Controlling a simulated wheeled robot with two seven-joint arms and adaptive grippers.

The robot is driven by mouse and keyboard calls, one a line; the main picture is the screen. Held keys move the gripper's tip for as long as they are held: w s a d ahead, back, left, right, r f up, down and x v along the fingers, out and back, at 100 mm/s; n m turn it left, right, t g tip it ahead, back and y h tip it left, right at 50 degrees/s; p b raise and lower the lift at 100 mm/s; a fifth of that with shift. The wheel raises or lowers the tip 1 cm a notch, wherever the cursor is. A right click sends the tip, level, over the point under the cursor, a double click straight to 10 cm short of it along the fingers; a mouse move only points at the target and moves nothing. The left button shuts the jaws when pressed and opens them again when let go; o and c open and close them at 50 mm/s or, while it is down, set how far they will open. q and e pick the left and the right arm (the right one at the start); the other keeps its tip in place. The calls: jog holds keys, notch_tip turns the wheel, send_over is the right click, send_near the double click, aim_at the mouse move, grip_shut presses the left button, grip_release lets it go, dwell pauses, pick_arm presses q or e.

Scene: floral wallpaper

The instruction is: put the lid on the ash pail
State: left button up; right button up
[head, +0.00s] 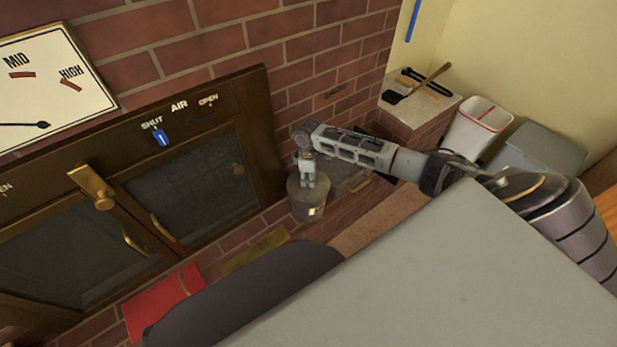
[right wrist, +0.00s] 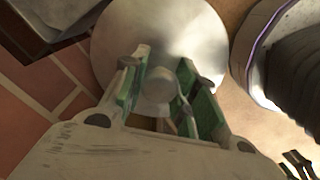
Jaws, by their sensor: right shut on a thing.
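The ash pail (head: 309,212) is a small grey metal bucket with a pale label, standing by the brick wall below the stove front. The lid (head: 296,184) is a round grey metal disc at the top of the pail. It fills the upper middle of the right wrist view (right wrist: 190,35). My right gripper (head: 308,168) points down over the pail. In the right wrist view its fingers (right wrist: 160,85) are shut on the lid's round knob. Whether the lid rests flush on the rim or hovers just above it, I cannot tell.
The stove front (head: 262,130) is at left. A brick ledge with tools (head: 425,98), a white bin (head: 478,125) and a grey bin (head: 540,148) are at right. A red thing (head: 160,300) lies at lower left.

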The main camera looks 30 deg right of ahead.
dwell(0.4)
jog(key=o, duration=1.2)
jog(key=o, duration=0.5)
jog(key=shift+r, duration=0.15)
jog(key=shift+r+p, duration=3.35)
jog(key=shift+p, duration=0.85)
grip_shut()
